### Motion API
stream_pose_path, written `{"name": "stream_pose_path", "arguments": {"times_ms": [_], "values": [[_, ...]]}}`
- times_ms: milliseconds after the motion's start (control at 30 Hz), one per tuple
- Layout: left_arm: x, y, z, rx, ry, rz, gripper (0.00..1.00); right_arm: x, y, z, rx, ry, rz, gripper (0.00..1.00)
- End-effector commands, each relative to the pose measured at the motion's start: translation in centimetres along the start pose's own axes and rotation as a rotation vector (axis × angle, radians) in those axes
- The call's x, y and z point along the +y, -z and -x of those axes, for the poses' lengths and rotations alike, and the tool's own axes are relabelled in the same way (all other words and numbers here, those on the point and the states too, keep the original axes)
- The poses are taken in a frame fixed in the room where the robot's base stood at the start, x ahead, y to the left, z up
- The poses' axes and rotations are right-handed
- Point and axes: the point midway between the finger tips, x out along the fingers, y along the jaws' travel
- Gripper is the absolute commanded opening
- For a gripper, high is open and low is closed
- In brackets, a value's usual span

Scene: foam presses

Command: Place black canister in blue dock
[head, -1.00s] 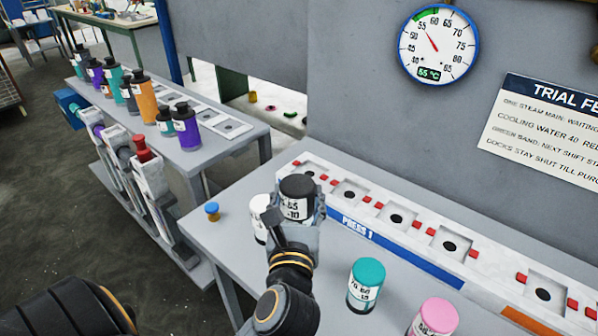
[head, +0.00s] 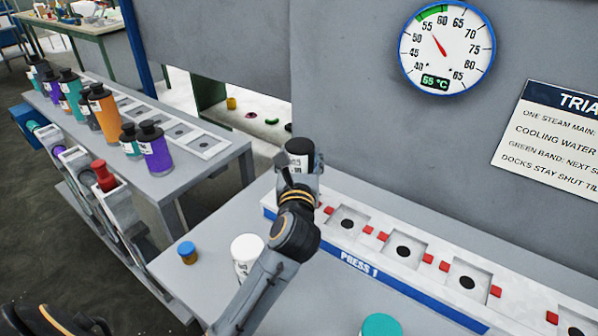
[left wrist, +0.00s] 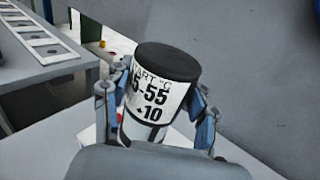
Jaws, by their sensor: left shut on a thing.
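The black canister (head: 299,157), a white-labelled cylinder with a black lid, is in my left gripper (head: 300,172). The left wrist view shows the canister (left wrist: 163,85) slightly tilted, with one finger on each side of it; the gripper (left wrist: 157,115) is shut on it. In the head view it is over the left end of the pale dock row, whose front edge has a blue PRESS 1 strip (head: 400,287). The leftmost dock and the canister's base are hidden, so contact cannot be told. My right gripper is not in view.
Square docks (head: 404,251) with red clamps run to the right. A white canister (head: 247,257), a small blue-lidded jar (head: 187,253) and a teal canister (head: 382,326) stand on the table. A second table (head: 200,170) with several bottles is at left. A grey wall rises behind.

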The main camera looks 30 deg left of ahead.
Motion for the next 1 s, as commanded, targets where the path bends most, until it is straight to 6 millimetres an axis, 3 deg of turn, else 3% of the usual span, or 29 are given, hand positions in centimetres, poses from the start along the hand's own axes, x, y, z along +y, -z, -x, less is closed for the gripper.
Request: {"name": "stream_pose_path", "arguments": {"times_ms": [200, 333, 533, 967, 1000], "values": [[0.1, 2.8, -2.4, -0.003, -0.001, -0.002, 0.18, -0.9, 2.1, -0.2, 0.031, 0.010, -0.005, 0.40], [0.2, 3.5, -3.0, -0.003, -0.001, -0.001, 0.18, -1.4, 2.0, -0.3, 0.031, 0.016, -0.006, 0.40], [0.2, 6.3, -3.2, 0.000, -0.001, -0.002, 0.18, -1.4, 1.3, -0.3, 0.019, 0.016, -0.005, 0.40], [0.2, 7.2, -3.1, -0.003, 0.000, 0.001, 0.18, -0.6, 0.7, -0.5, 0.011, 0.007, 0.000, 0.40], [0.2, 7.3, -3.1, -0.001, 0.000, 0.001, 0.60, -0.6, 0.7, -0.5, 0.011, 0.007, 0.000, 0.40]]}}
